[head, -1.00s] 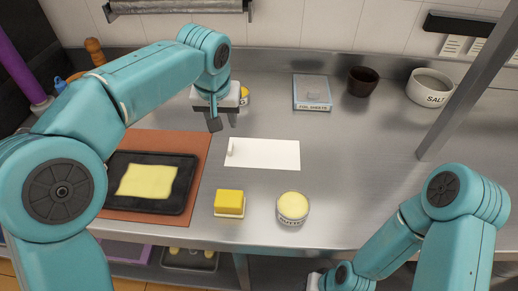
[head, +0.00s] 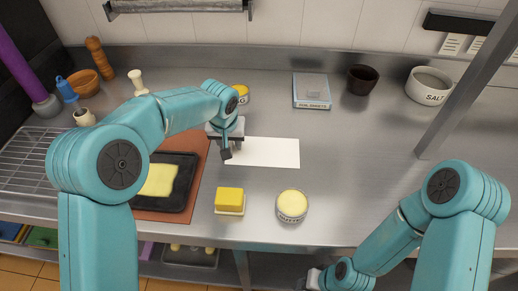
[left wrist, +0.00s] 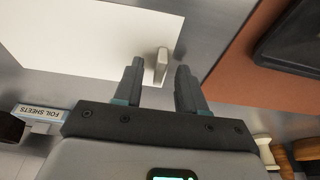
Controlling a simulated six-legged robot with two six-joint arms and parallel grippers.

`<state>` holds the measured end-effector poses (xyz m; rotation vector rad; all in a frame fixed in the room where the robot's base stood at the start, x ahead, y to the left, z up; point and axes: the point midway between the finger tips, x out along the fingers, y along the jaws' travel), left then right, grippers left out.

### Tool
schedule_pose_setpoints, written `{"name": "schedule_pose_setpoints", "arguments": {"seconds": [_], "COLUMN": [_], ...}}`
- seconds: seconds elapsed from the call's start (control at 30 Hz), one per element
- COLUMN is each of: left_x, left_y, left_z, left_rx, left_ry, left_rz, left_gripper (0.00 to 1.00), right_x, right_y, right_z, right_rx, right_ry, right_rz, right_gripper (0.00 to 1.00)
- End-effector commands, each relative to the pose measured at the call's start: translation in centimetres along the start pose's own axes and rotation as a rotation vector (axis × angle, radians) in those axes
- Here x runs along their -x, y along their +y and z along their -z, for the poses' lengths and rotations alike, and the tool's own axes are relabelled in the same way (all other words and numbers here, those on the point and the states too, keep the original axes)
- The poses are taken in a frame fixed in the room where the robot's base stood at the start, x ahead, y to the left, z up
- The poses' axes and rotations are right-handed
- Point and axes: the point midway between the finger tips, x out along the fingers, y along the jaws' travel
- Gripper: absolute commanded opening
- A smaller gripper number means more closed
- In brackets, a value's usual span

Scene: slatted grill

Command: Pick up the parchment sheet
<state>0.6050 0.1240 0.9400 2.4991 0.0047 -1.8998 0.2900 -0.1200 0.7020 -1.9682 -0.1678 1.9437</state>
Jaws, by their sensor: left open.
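The white parchment sheet (head: 268,152) lies flat on the steel counter, right of the orange-brown mat. It also fills the upper left of the left wrist view (left wrist: 85,35). A small pale upright tab (left wrist: 161,66) stands at the sheet's edge. My left gripper (head: 226,153) is over the sheet's left end, with its jaws (left wrist: 160,85) open and pointing at the tab, which appears between or just beyond the fingertips. In the head view the gripper hides the tab. My right gripper (head: 309,280) is only partly in view at the bottom edge, and its jaws cannot be made out.
A dark tray with a yellow sheet (head: 160,180) sits on the mat (head: 205,172). A butter block (head: 229,200) and a round tub (head: 292,205) stand in front. A foil sheets box (head: 312,91), dark cup (head: 362,80) and salt bowl (head: 430,86) stand behind. The counter's right middle is clear.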

Motion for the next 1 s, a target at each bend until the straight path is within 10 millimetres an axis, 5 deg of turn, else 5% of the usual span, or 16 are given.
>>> {"name": "schedule_pose_setpoints", "arguments": {"seconds": [0.1,0.23,0.27,0.73,1.0], "left_x": [0.0,0.0,0.0,0.9,6.2], "left_y": [0.0,0.0,0.0,0.1,0.1], "left_z": [0.0,0.0,0.0,0.3,1.8], "left_rx": [0.000,0.000,0.000,0.001,0.000], "left_ry": [0.001,0.000,0.000,0.003,0.008], "left_rz": [0.000,0.000,0.000,-0.001,-0.002], "left_gripper": [0.40,0.01,0.00,0.00,0.00], "right_x": [0.0,0.0,0.0,-0.1,-0.1], "right_y": [0.0,0.0,0.0,0.0,0.0], "right_z": [0.0,0.0,0.0,0.0,0.0], "right_rx": [0.000,0.000,0.000,0.000,0.000], "right_ry": [0.000,0.000,0.000,0.000,0.000], "right_rz": [0.000,0.000,0.000,0.000,0.000], "right_gripper": [0.43,0.43,0.43,0.43,0.43]}}
